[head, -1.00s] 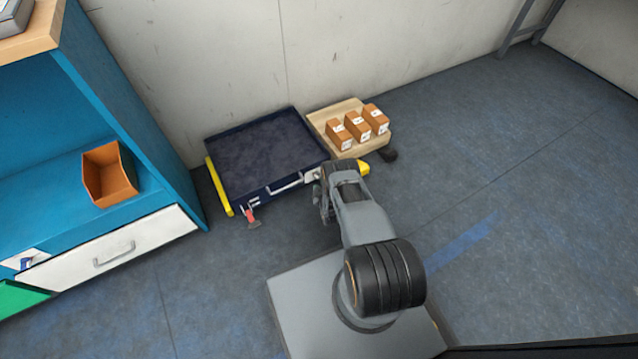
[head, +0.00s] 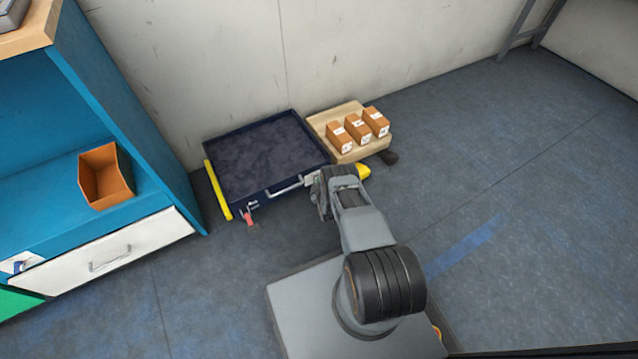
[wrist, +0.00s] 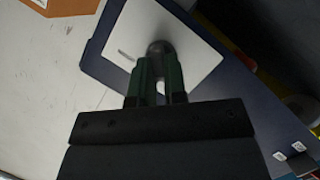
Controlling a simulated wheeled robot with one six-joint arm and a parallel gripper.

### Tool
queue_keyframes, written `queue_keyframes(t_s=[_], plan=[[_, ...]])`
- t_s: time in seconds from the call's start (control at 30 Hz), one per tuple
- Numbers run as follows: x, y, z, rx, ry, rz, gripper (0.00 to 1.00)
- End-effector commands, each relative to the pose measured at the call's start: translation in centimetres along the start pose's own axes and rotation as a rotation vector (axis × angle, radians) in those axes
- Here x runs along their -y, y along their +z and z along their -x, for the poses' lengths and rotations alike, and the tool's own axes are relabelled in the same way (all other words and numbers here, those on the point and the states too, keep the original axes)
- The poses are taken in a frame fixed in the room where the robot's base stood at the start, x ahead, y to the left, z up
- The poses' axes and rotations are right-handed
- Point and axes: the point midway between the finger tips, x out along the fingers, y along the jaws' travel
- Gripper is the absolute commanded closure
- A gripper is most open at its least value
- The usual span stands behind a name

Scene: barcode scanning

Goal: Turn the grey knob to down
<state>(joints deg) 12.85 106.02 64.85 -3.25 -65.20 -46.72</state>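The grey knob (wrist: 160,47) shows in the wrist view as a dark rounded shape on a white plate (wrist: 185,38). The plate is on the dark blue front of a case. My gripper (wrist: 160,65) has its two green fingertips at the near side of the knob, with a narrow gap between the fingers. The fingers look shut on the knob, which partly hides behind the tips. Which way the knob points cannot be made out. In the head view my gripper (head: 321,198) is at the right part of the case front, and my wrist hides the knob.
The dark blue open case (head: 265,155) stands against the wall, with a red-handled part (head: 248,218) at its front left. A wooden tray (head: 352,150) with three brown boxes stands to its right. A blue cabinet (head: 130,95) with an orange bin (head: 106,177) is at left.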

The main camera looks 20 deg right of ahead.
Motion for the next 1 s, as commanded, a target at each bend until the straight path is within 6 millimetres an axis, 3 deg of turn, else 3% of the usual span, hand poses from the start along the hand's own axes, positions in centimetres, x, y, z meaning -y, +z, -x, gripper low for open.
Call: queue_keyframes(t_s=[0.1,0.53,1.0], plan=[[0.01,0.01,0.0,0.0,0.0,0.0,1.0],[-0.07,0.05,-0.04,0.001,-0.021,-0.051,1.0],[-0.4,0.32,-0.17,0.001,-0.17,-0.411,1.0]])
